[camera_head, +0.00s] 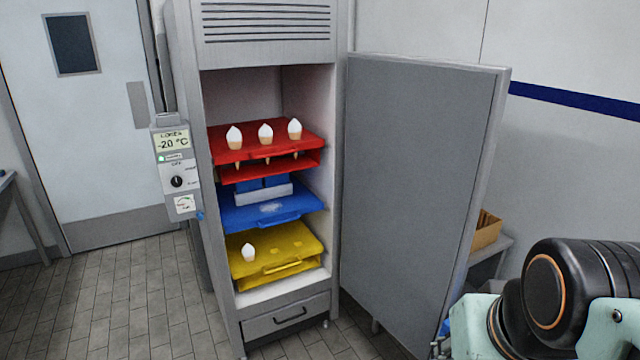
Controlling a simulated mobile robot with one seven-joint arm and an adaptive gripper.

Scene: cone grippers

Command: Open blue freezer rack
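The blue freezer rack (240,213) is the middle rack inside the upright freezer (337,180). It has a flat blue surface with a frosty pale patch near its front, and a white and blue item (262,192) shows above its back part. I cannot tell whether the rack is pulled out at all. The freezer door (415,190) stands wide open to the right. My arm shows at the bottom right, well away from the rack. The fingers of my gripper are not clearly in view.
A red rack (220,147) with three white-topped cones is above the blue one. A yellow rack (290,245) with one cone is below. A control box (176,165) is on the freezer's left side. A cardboard box (487,230) stands behind the door. The tiled floor at front left is clear.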

